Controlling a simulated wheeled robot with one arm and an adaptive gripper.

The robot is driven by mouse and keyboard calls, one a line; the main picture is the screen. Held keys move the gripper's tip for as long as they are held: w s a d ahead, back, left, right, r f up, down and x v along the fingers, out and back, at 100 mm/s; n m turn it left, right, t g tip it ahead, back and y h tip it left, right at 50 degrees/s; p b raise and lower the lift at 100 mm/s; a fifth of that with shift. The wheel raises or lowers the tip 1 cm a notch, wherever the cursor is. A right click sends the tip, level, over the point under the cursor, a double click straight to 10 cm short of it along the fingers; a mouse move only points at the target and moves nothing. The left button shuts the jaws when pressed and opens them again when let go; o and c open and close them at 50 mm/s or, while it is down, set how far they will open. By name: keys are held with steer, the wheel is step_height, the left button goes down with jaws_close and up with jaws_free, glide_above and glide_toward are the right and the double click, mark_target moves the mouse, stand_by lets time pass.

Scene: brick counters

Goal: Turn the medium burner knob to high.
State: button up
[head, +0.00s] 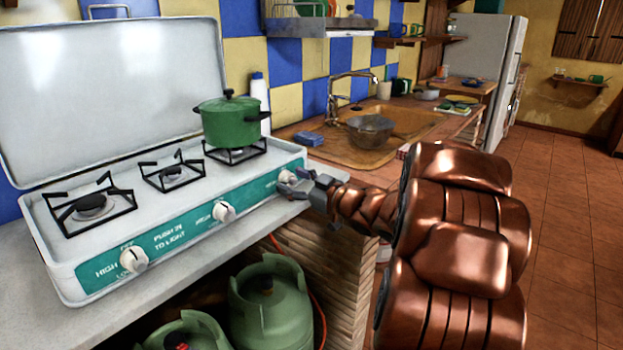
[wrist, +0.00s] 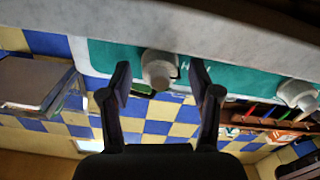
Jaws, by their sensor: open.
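The gas stove (head: 75,285) has a teal front panel with three white knobs. The right knob (head: 286,176) is below the burner that bears the green pot. The middle knob (head: 223,212) and the left knob (head: 134,258) are farther left. My gripper (head: 306,189) is at the right knob. In the wrist view, which looks upside down, that knob (wrist: 158,68) sits between the open fingers of my gripper (wrist: 160,82), with gaps visible on both sides. The middle knob (wrist: 297,95) is at the right there. Which knob is the medium one cannot be read.
A green pot (head: 230,123) covers the right burner; the left burner (head: 91,207) and middle burner (head: 174,173) are bare. The stove lid (head: 110,95) is raised. Green gas bottles (head: 270,305) stand below. A sink (head: 400,122) with a metal bowl (head: 370,130) is at the right.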

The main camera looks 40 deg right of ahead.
steer(key=shift+r+m+p, duration=0.15)
steer(key=shift+m+p, duration=0.7)
steer(key=shift+m, duration=0.35)
steer(key=shift+s+d, duration=0.1)
steer(key=shift+s, duration=0.05)
steer(key=shift+v, duration=3.8)
step_height(320, 180, up, 8)
steer(key=m+g+h+p, duration=0.3)
steer(key=g+h+p, duration=0.45)
steer(key=p, duration=0.65)
steer(key=s+a+r+g+p, duration=0.2)
steer(key=s+a+g+p, duration=0.1)
steer(key=s+a, duration=0.3)
steer(key=s+a+r+g+y+p, duration=0.1)
steer(key=s+a+r+g+p, duration=0.1)
steer(key=s+a+p, duration=0.3)
steer(key=s+a+r+m+g+p, duration=0.1)
steer(key=s+a+r+g+p, duration=0.1)
steer(key=s+a+g+p, duration=0.2)
steer(key=s+a, duration=0.3)
steer(key=s, duration=0.2)
steer(key=shift+r+y, duration=0.35)
steer(key=shift+r, duration=0.05)
